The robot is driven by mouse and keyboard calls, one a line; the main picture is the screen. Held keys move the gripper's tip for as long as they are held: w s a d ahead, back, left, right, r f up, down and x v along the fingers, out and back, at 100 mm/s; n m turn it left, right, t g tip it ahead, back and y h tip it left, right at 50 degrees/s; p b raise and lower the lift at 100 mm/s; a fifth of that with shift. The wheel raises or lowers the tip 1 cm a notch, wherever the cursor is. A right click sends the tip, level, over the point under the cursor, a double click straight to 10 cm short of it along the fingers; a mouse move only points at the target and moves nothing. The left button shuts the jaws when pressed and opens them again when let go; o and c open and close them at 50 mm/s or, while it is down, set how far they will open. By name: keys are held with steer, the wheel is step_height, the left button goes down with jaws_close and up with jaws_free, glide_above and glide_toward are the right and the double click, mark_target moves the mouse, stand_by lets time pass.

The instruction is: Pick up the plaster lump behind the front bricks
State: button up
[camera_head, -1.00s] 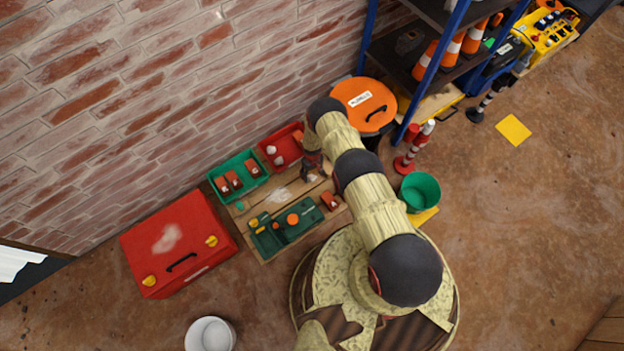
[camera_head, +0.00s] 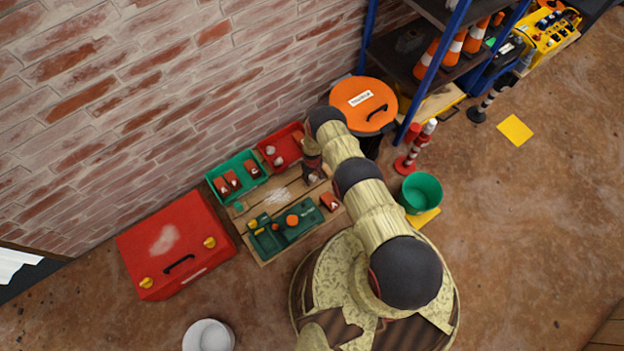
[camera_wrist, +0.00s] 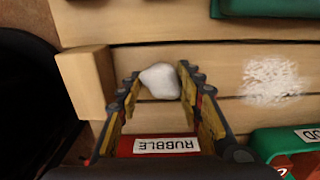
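A white plaster lump (camera_wrist: 160,80) lies between my fingertips in the wrist view, over pale wooden boards. My gripper (camera_wrist: 160,76) is open, with one finger on each side of the lump; whether either finger touches it is hard to tell. In the head view my gripper (camera_head: 314,174) points down at the right end of the wooden board (camera_head: 267,207), and the arm largely hides the lump. A red brick (camera_head: 329,201) with a white mark lies just in front of the gripper.
A red bin (camera_wrist: 165,146) labelled RUBBLE is behind my fingers; in the head view it holds pale lumps (camera_head: 271,150). A green bin (camera_head: 222,169) with red bricks is beside it. A dark green tray (camera_head: 270,241) lies in front. An orange-lidded drum (camera_head: 352,91) stands close right.

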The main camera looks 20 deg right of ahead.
steer(key=c, duration=0.6)
steer(key=shift+c, duration=0.3)
